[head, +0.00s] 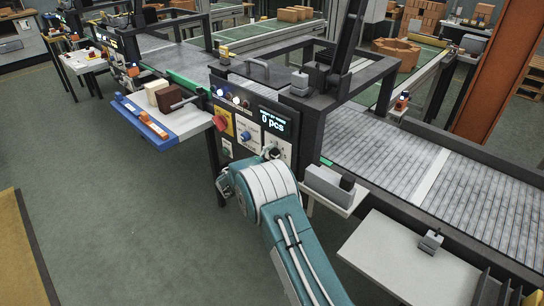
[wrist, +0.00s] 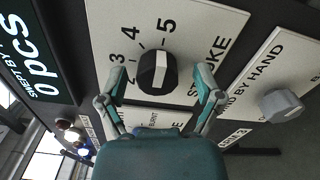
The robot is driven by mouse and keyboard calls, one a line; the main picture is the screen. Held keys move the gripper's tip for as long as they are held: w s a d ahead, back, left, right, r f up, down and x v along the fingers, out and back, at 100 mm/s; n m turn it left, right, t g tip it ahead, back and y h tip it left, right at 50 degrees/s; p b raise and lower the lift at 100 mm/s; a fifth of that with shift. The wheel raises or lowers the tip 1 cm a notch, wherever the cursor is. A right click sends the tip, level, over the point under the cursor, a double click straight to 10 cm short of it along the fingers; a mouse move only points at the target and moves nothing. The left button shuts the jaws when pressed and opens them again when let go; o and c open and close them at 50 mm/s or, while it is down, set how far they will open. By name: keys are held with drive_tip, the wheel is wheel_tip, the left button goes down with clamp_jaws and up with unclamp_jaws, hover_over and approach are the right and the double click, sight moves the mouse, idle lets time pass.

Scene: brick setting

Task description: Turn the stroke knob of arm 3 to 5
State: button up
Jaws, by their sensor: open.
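The stroke knob (wrist: 156,73) is black with a pale stripe on its face, mounted on a white scale plate (wrist: 205,32) in the wrist view. The plate carries the figures 2, 3, 4 and 5 and the partly covered word STROKE. The stripe runs roughly up and down the picture; its exact reading is hard to tell. My gripper (wrist: 161,76) is open, one finger on each side of the knob, with visible gaps. In the head view my teal arm reaches the front of the control panel (head: 228,150) and hides its lower right part.
A grey knob (wrist: 281,105) sits on a neighbouring "by hand" plate. A lit display (head: 273,120) reads 0 pcs. A red switch (head: 220,123) and a blue knob (head: 245,135) are on the panel. A shelf (head: 330,190) with a grey block juts out just right of my arm.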

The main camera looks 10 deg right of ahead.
drive_tip(key=v, duration=1.2)
drive_tip(key=shift+w+f, duration=0.1)
drive_tip(key=s+d+r+m+g+y, duration=0.55)
drive_tip(key=s+d+r+g, duration=0.25)
drive_tip(key=s+d+r, duration=0.65)
drive_tip(key=s+a+r+m+t+y, duration=0.1)
drive_tip(key=s+y, duration=0.3)
drive_tip(key=s, duration=0.9)
drive_tip(key=s+a+r+m+t+y, duration=0.2)
drive_tip(key=s+a+r+m+y, duration=0.1)
drive_tip(key=s, duration=1)
drive_tip(key=shift+a+r+y, duration=0.35)
drive_tip(key=shift+r+y, duration=0.1)
drive_tip(key=shift+y, duration=0.6)
drive_tip(key=shift+m, duration=0.25)
